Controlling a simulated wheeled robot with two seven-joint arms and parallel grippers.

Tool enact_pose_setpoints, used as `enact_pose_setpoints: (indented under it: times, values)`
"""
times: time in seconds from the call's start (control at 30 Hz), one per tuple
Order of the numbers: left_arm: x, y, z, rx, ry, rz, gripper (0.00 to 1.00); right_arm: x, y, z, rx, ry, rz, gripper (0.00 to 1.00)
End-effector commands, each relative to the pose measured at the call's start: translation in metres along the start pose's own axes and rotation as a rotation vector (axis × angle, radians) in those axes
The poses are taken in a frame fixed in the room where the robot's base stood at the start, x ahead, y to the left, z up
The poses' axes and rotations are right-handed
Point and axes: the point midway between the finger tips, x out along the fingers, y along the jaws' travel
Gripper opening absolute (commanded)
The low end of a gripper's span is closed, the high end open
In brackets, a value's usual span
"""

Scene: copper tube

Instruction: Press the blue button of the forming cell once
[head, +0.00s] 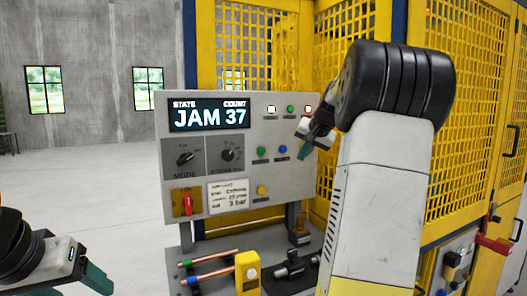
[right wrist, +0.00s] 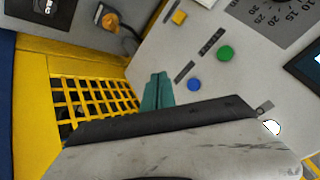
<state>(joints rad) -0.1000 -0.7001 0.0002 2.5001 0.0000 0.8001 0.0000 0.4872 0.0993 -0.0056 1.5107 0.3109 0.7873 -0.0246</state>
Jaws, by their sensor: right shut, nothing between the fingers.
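The blue button (head: 283,149) is a small round cap on the grey control panel, right of a green button (head: 261,152). In the right wrist view the blue button (right wrist: 194,84) is uncovered, below the green one (right wrist: 226,53). My right gripper (head: 304,152) is shut and empty, its teal fingertips just right of the blue button. In the right wrist view the fingertips (right wrist: 157,84) show left of the blue button, with a gap in the picture. Their distance from the panel is hard to tell. My left gripper (head: 97,279) is at the lower left, far from the panel; its jaw opening is unclear.
The panel's screen (head: 208,114) reads "JAM 37". A yellow button (head: 262,190), knobs and a red switch (head: 188,204) are also on the panel. Copper tubes (head: 210,275) lie below. The yellow mesh guard (head: 345,40) stands behind and right. Open floor is at left.

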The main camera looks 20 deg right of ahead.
Motion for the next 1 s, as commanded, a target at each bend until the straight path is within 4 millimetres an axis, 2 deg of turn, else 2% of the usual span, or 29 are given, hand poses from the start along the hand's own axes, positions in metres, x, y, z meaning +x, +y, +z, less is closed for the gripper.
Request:
enact_pose_setpoints:
  times: [0.6,1.0]
  values:
    - [0.000,0.000,0.000,0.000,0.000,0.000,0.66,0.051,-0.038,-0.036,-0.002,-0.001,-0.001,0.00]
    - [0.000,0.000,0.000,0.000,0.000,0.000,0.66,0.061,-0.044,-0.043,0.000,-0.001,0.000,0.00]
